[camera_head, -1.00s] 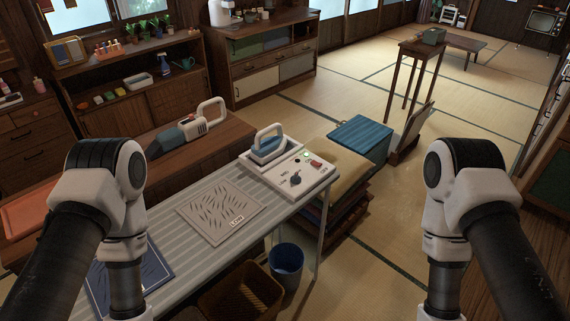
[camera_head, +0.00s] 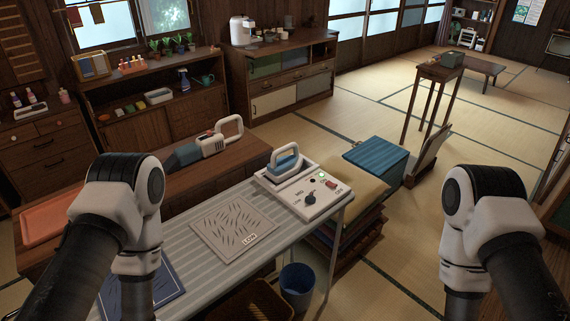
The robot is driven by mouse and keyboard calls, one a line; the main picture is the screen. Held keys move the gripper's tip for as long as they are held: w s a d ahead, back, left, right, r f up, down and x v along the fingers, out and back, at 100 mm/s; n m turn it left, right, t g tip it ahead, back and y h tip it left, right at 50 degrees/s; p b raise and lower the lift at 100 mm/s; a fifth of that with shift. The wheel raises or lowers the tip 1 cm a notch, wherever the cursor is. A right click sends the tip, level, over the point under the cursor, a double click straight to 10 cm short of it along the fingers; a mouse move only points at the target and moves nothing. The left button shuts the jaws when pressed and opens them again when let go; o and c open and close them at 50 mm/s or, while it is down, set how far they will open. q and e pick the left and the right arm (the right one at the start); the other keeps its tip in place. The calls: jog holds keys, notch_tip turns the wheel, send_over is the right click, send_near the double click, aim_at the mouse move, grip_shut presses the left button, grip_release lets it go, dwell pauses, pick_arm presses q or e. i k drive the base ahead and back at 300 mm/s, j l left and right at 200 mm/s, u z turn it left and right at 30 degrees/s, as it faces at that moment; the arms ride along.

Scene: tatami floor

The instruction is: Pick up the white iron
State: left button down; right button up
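The white iron (camera_head: 285,161) has a pale looped handle and a blue-grey body. It rests on the far left part of a white station (camera_head: 312,198) with a dark knob, a red switch and a small green light. The station stands at the far right end of the grey ribbed table (camera_head: 180,246). My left arm is at the left of the view, over the table's near left part, and my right arm is at the right, over the floor. Both arms point down, and both grippers are below the picture's edge. Nothing touches the iron.
A handheld vacuum (camera_head: 208,146) lies on the wooden bench behind. Folded cushions (camera_head: 350,185) and a blue box (camera_head: 377,160) are beyond the table.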

aim_at(280, 170)
jog(key=u, duration=1.35)
jog(key=z, duration=1.25)
jog(key=u, duration=0.75)
jog(key=l+u, duration=0.8)
jog(key=l, duration=0.15)
jog(key=k+l+u, duration=0.15)
jog(key=l+u, duration=0.25)
jog(key=k+l+u, duration=0.15)
jog(key=l+u, duration=0.2)
jog(key=l, duration=0.05)
